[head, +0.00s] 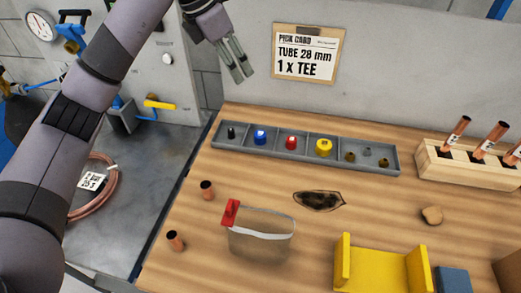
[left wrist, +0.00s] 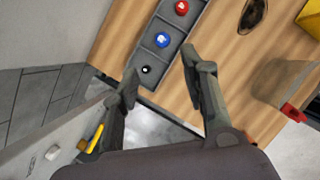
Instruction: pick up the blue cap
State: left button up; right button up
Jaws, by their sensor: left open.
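The blue cap (head: 260,137) sits in the second compartment from the left of a grey divided tray (head: 330,167) on the wooden table. In the left wrist view the blue cap (left wrist: 162,40) lies beyond the fingertips, in its tray compartment. My left gripper (head: 241,75) is open and empty, above and behind the left end of the tray. It also shows in the left wrist view (left wrist: 160,68), with its two fingers spread apart. My right gripper is not in view.
Neighbouring compartments hold a small black cap (head: 231,132), a red cap (head: 291,142) and a yellow cap (head: 323,147). A pick card (head: 308,53) is on the wall behind. A clear bag (head: 260,235), copper pieces (head: 206,190) and a yellow stand (head: 380,270) are in front.

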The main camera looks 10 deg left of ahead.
pick_arm(q)
jog(key=b, duration=0.5)
send_near(260, 134)
jog(key=p+x, duration=0.2)
jog(key=x, duration=0.1)
jog(key=shift+w+d+f, duration=0.15)
jog(key=shift+d+f, duration=0.05)
jog(key=shift+d, duration=0.1)
jog(key=shift+a+p+x, duration=0.1)
jog(key=shift+p+x, duration=0.3)
jog(key=shift+x, duration=0.95)
jog(key=shift+a+p+x, duration=0.15)
jog(key=shift+p+x, duration=0.2)
jog(key=shift+x, duration=1)
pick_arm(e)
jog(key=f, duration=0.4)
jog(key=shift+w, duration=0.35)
pick_arm(q)
jog(key=shift+c, duration=0.3)
jog(key=c, duration=0.4)
jog(key=shift+c, duration=0.2)
